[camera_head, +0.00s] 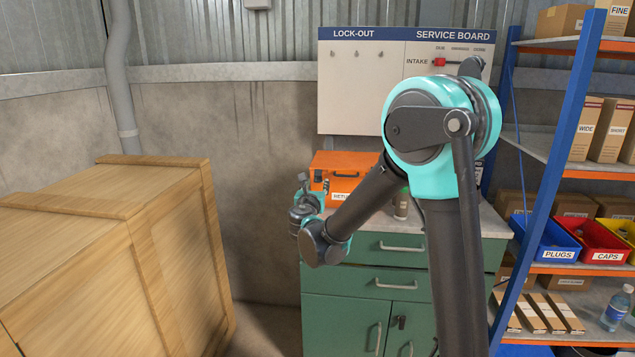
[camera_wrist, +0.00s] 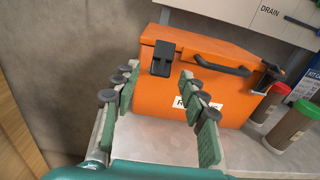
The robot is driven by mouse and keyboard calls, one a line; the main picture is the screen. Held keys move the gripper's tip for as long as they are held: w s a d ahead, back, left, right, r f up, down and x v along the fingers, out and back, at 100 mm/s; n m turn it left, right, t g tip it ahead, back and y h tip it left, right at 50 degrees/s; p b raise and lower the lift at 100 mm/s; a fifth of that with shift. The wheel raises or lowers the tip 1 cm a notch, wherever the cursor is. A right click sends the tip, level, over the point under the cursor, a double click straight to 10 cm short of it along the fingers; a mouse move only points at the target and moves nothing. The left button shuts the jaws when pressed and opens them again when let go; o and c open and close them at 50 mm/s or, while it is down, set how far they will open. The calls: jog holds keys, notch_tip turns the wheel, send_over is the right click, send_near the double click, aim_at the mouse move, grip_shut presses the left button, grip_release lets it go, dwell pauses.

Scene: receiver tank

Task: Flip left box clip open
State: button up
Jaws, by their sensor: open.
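An orange box (camera_head: 345,164) stands on the green cabinet's top, lid down; it also shows in the wrist view (camera_wrist: 205,92). Its black left clip (camera_wrist: 163,58) lies over the lid seam at the front left and looks shut. The black right clip (camera_wrist: 268,78) is at the front right, with a dark handle (camera_wrist: 222,62) between them. My gripper (camera_wrist: 158,82) is open and empty, its green-padded fingers apart in front of the box's left part. The left clip appears just beyond the gap between the fingertips, and no contact with it is visible. The right finger partly covers the white label.
Brown bottles (camera_wrist: 287,124) with red and green caps stand right of the box. A service board (camera_head: 350,85) is on the wall behind. A large wooden crate (camera_head: 120,250) fills the left, and a blue-framed shelf (camera_head: 548,180) stands right. The worktop in front of the box is clear.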

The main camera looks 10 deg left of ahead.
aim_at(317, 182)
jog(key=shift+w+d, duration=0.1)
jog(key=shift+w, duration=1.65)
jog(key=shift+c, duration=0.6)
grip_shut()
